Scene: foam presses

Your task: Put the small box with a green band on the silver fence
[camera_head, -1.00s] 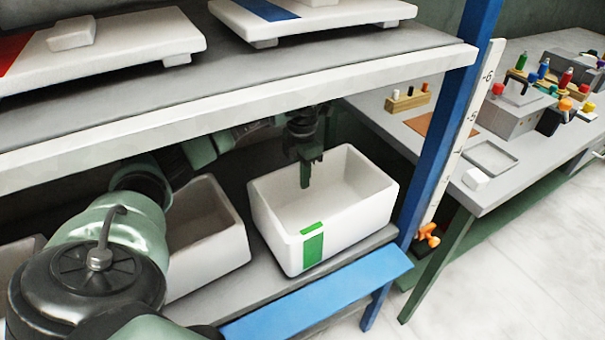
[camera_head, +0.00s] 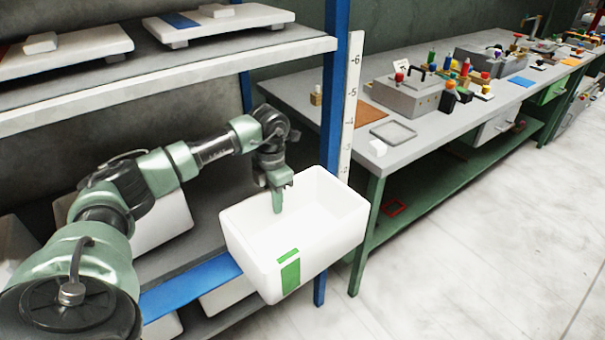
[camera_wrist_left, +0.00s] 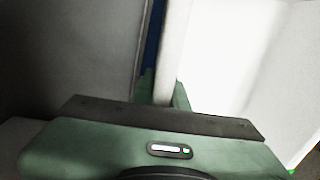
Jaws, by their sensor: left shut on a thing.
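The white open box with a green band (camera_head: 305,258) hangs in front of the shelf rack in the head view, slightly tilted. My left gripper (camera_head: 277,203) is shut on its rear left wall, one finger showing inside the box. In the left wrist view the gripper (camera_wrist_left: 163,92) straddles the pale wall (camera_wrist_left: 174,45), with the bright box interior to its right. A low silver-grey square frame (camera_head: 393,132), which looks like the silver fence, lies flat on the bench, apart from the box. My right gripper is out of view.
The blue rack post (camera_head: 334,130) and a numbered white strip (camera_head: 350,110) stand just behind the box. Floor at right is clear.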

